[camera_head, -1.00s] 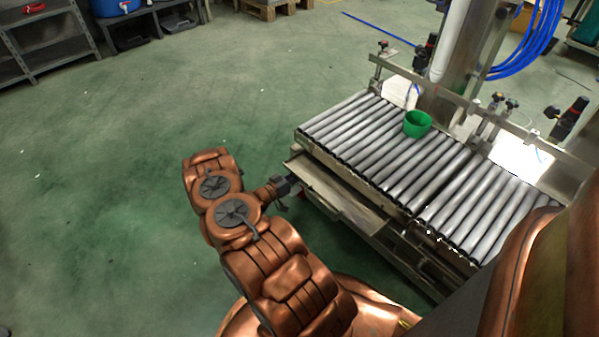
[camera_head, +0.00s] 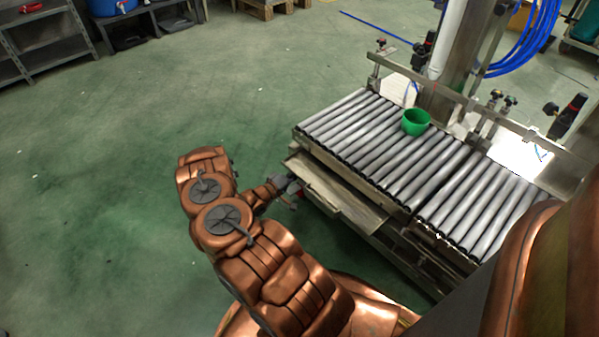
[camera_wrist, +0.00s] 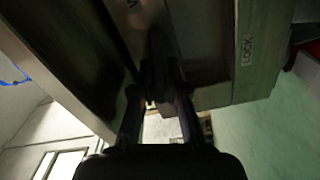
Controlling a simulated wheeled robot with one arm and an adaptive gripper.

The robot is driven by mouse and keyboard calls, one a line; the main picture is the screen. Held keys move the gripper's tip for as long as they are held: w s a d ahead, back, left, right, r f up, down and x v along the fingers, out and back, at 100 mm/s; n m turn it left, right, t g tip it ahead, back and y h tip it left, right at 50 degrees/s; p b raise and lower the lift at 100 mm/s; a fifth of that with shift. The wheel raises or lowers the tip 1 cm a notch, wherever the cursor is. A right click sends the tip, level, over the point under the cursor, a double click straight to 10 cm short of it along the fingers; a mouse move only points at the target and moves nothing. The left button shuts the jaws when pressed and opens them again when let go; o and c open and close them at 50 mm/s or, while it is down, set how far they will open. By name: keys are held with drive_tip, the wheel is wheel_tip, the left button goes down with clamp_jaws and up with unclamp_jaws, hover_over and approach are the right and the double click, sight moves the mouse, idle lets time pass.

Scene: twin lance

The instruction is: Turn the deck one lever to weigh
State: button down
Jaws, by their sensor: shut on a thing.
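My gripper (camera_head: 290,189) is at the near left corner of the roller conveyor (camera_head: 375,130), below the level of its rollers. In the wrist view my gripper (camera_wrist: 160,98) has its two dark fingers closed around a dark handle (camera_wrist: 157,72), which looks like the deck one lever. The handle is in deep shade, so its exact angle is hard to tell. A label reading LOCK (camera_wrist: 247,50) is on the panel to its right. Part of another marking (camera_wrist: 132,4) shows at the top edge, cut off. In the head view the lever is largely hidden by my gripper.
A green cup (camera_head: 416,122) stands on the rollers. A metal plate (camera_head: 345,197) juts from the conveyor's near side, close to my gripper. Green floor left of the conveyor is clear. A grey shelf (camera_head: 45,45) stands far left.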

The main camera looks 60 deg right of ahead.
drive_tip(key=shift+w+r+n, duration=0.2)
drive_tip(key=shift+n, duration=0.6)
drive_tip(key=c, duration=1.3)
unclamp_jaws()
drive_tip(key=shift+o, duration=0.7)
drive_tip(key=shift+s, duration=0.1)
drive_tip(key=shift+s, duration=0.1)
